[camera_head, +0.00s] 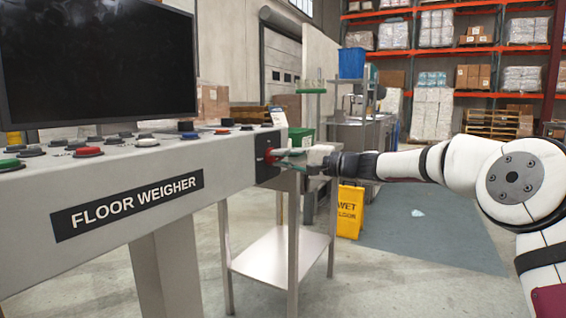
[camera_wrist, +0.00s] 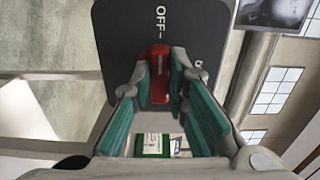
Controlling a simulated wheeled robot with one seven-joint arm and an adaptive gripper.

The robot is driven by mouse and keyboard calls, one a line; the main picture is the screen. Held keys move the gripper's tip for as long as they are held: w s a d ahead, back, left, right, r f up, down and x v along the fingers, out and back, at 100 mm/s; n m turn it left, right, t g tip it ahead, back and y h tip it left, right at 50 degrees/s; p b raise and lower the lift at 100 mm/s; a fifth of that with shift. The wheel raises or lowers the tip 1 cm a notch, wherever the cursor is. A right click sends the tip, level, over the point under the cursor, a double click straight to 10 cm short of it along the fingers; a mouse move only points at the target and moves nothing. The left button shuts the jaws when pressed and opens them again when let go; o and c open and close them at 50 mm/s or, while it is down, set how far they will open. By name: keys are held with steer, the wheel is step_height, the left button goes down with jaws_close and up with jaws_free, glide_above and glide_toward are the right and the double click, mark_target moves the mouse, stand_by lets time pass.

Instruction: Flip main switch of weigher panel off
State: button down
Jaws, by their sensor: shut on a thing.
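The weigher panel (camera_head: 100,170) is a grey console labelled FLOOR WEIGHER at the left of the head view. The main switch is a red handle (camera_head: 269,156) on a dark plate (camera_head: 263,170) at the console's right end. My gripper (camera_head: 282,158) reaches it from the right. In the wrist view, the teal-padded fingers of my gripper (camera_wrist: 160,62) are shut on the red handle (camera_wrist: 159,80). The plate (camera_wrist: 125,40) reads OFF with a dash; the handle's top lies just below that dash. A second marking right of the handle is mostly hidden by a finger.
A black screen (camera_head: 95,60) stands above coloured push buttons on the console. A small metal table (camera_head: 275,257) stands below my gripper. A yellow wet-floor sign (camera_head: 350,210) and a steel sink unit (camera_head: 352,133) are behind. Orange racks (camera_head: 455,50) fill the back.

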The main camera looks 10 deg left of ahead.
steer(key=shift+f, duration=0.15)
steer(key=c, duration=1.6)
jaws_free()
steer(key=shift+o, duration=0.2)
steer(key=shift+d, duration=0.1)
steer(key=v, duration=1.2)
